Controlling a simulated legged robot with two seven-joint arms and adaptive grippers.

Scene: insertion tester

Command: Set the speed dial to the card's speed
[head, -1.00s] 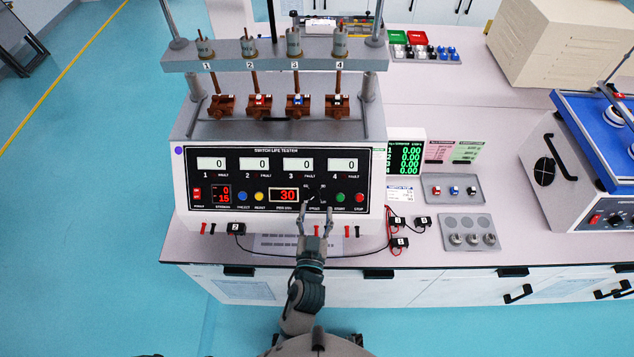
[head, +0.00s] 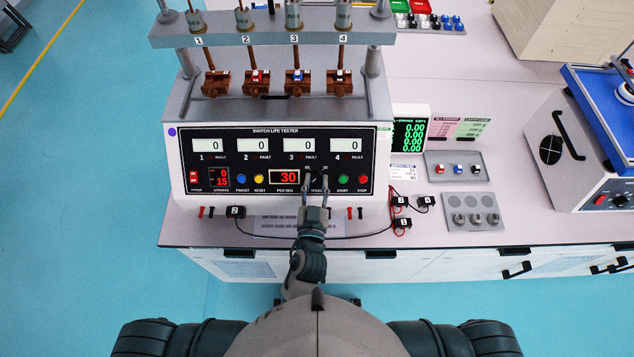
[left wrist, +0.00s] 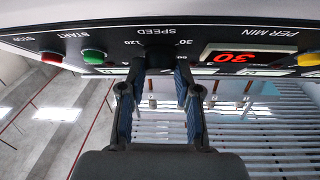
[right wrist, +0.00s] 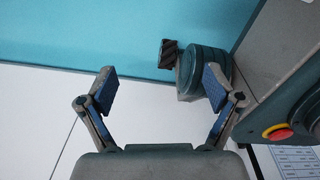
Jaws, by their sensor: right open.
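The speed dial (left wrist: 160,57) is a small dark knob on the black front panel of the switch life tester (head: 278,133). Its scale shows 30 and 120 in the left wrist view. The red rate display (head: 287,177) reads 30. My left gripper (head: 317,184) is at the dial; in the left wrist view its fingertips (left wrist: 160,68) close in on both sides of the knob, which hides the pointer. A small white printed card (head: 404,172) stands right of the tester; its text is too small to read. My right gripper (right wrist: 160,85) is open and empty, away from the panel.
Green start (head: 343,179) and red stop (head: 363,180) buttons sit just right of the dial. A white-and-blue machine (head: 590,140) stands at far right.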

